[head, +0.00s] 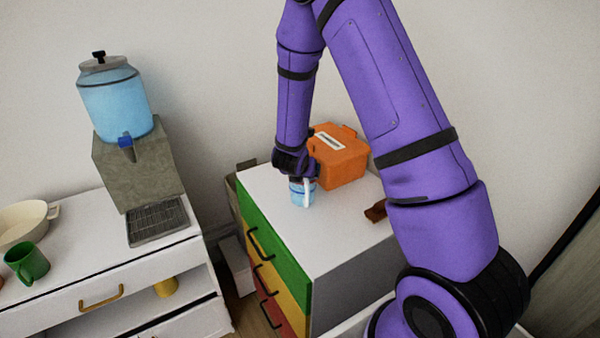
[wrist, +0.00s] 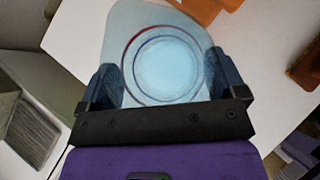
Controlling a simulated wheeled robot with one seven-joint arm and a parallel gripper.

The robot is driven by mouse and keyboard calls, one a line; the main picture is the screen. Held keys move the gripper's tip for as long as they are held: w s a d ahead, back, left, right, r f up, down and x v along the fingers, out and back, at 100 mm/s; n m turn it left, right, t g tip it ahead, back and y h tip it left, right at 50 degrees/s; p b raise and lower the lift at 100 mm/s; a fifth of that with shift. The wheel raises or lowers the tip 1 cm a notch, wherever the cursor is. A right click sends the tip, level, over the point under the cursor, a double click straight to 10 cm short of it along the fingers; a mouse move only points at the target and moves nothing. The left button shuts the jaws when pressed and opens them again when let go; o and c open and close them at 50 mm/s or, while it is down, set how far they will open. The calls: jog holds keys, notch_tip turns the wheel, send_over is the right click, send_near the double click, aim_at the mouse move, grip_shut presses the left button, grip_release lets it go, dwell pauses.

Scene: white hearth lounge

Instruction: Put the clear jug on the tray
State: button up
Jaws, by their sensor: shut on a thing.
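The clear jug (head: 302,194) is a small see-through vessel with a blue tint, on or just above the white top of the drawer cabinet. My gripper (head: 297,176) comes down on it from above and is shut on it. In the wrist view the jug (wrist: 165,60) sits between the two fingers of my gripper (wrist: 165,85), its round rim facing the camera. Whether its base touches the cabinet top cannot be told. The tray (head: 158,222) is a dark grey slatted one on the white counter at left, below the dispenser tap. It also shows at the left edge of the wrist view (wrist: 30,133).
A blue water dispenser (head: 115,103) stands on a stone block (head: 137,165) behind the tray. An orange box (head: 340,157) stands close behind the jug. A brown item (head: 375,211) lies at right. A green mug (head: 27,262) and cream pan (head: 22,222) stand at far left. A gap separates counter and cabinet (head: 268,185).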

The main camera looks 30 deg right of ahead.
jog(key=shift+f, duration=0.3)
jog(key=shift+f, duration=0.15)
jog(key=o, duration=1.3)
